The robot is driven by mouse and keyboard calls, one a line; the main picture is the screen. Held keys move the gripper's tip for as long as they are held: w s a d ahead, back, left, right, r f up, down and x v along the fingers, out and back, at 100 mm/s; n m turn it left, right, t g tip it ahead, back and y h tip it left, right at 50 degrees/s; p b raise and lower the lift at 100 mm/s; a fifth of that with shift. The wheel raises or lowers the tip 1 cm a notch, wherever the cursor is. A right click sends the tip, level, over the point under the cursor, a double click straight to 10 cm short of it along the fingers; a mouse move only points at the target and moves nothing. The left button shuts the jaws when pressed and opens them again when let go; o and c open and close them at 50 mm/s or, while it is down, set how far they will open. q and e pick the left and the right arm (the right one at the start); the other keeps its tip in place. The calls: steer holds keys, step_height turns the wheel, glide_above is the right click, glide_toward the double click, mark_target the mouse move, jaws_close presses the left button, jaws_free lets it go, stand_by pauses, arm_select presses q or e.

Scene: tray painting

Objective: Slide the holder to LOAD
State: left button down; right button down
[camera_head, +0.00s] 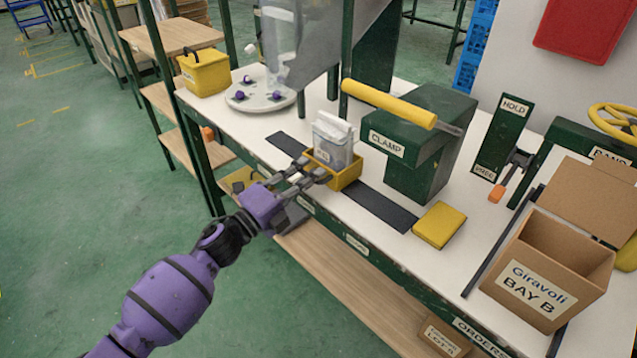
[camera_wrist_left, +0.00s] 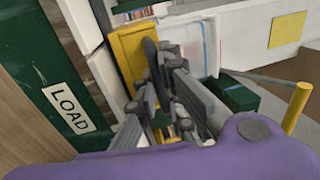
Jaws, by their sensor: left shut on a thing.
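The holder (camera_head: 349,178) is a small yellow open box on the dark track (camera_head: 383,207) along the bench top. A clear pouch with a white top (camera_head: 332,140) stands upright in it. In the left wrist view the yellow holder (camera_wrist_left: 128,52) and the pouch (camera_wrist_left: 205,45) are beyond my fingers. My left gripper (camera_head: 313,172) is shut on the holder's near left side; the fingers hide part of the grip. The LOAD label (camera_wrist_left: 69,107) is on the bench's green front edge, at the left of the wrist view. My right gripper is out of view.
The green CLAMP block (camera_head: 420,140) with its yellow handle stands right of the holder. A yellow pad (camera_head: 439,225) lies near the track's right end. A round plate (camera_head: 260,97) with purple-marked pieces stands behind left. Bare track shows on both sides of the holder.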

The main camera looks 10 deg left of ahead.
arm_select(q)
steer(key=shift+w+a, duration=0.1)
steer(key=shift+a, duration=0.1)
steer(key=c, duration=2.1)
jaws_free()
steer(key=v, duration=1.2)
